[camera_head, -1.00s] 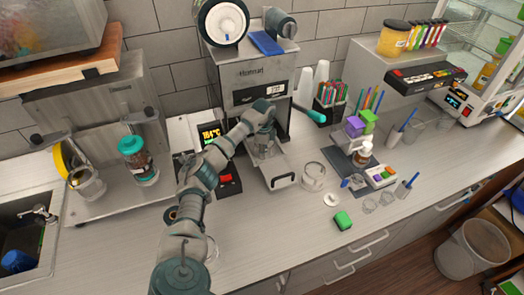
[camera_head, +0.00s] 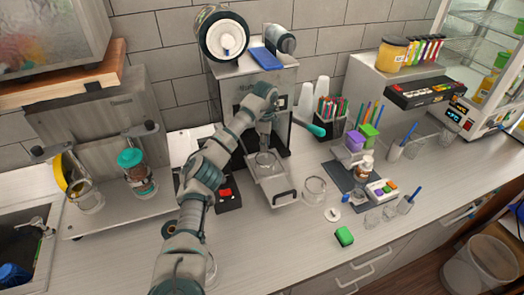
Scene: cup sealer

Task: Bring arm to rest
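My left arm reaches up from the bottom of the picture to the cup sealer (camera_head: 225,92). My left gripper (camera_head: 266,138) points down in front of the sealer, above its pulled-out tray (camera_head: 274,190). A clear cup (camera_head: 265,160) sits in the tray below the fingers, apart from them as far as I can see. The fingers are small and seen edge-on, so their opening is unclear. My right gripper is out of view.
The sealer's teal-tipped handle (camera_head: 316,130) sticks out to the right. A clear glass (camera_head: 314,189), a white lid (camera_head: 332,214) and a green block (camera_head: 344,236) stand on the counter. Jars (camera_head: 138,180) are at left. The front counter is mostly clear.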

